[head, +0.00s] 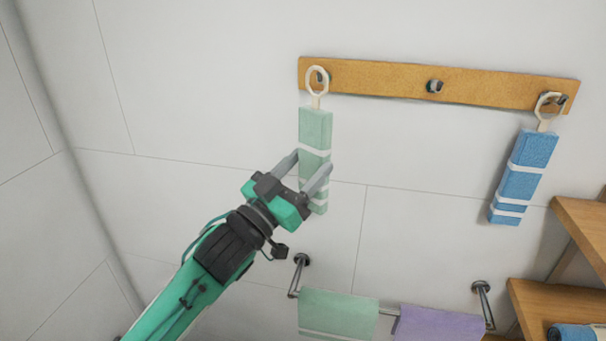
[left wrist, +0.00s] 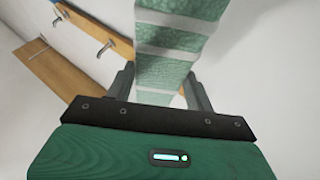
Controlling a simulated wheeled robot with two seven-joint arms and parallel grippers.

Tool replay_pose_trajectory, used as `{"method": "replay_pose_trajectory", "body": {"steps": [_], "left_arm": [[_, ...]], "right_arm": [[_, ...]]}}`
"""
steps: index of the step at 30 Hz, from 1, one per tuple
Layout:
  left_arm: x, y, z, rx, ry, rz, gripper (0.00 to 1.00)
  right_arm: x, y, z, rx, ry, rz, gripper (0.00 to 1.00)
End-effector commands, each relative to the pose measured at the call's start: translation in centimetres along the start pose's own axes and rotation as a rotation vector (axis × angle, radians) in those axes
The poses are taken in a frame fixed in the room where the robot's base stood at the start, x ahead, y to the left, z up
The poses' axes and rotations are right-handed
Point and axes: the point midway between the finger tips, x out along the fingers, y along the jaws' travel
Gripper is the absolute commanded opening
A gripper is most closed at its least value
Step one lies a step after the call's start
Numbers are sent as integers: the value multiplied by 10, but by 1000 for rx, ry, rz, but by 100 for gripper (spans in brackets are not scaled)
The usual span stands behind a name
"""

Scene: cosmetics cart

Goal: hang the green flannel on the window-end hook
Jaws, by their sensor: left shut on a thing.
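The green flannel (head: 315,130), pale green with white bands, hangs upright below the left end of the hook board (head: 385,81). Its cream ring (head: 317,80) overlaps the left hook (head: 320,77) in the head view; I cannot tell whether the hook bears it. My left gripper (head: 313,161) is shut on the lower half of this flannel. The left wrist view also shows the flannel (left wrist: 177,45) between the fingers, its ring out of frame. The middle hook (head: 435,87) is empty. No window shows, so I cannot tell which end is the window end. My right gripper is not in view.
A blue flannel (head: 523,175) hangs by its ring at the right hook (head: 561,100). Below is a rail with a green towel (head: 338,313) and a purple towel (head: 438,324). Wooden shelves (head: 560,300) stand at the lower right. The wall left of the board is clear.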

Motion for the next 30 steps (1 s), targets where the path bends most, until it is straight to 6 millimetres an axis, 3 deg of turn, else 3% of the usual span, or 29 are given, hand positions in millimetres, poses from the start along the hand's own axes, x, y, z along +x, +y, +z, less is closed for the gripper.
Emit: {"method": "replay_pose_trajectory", "body": {"steps": [30], "left_arm": [[41,-28,32,-1,1,1,31]], "right_arm": [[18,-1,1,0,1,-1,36]]}}
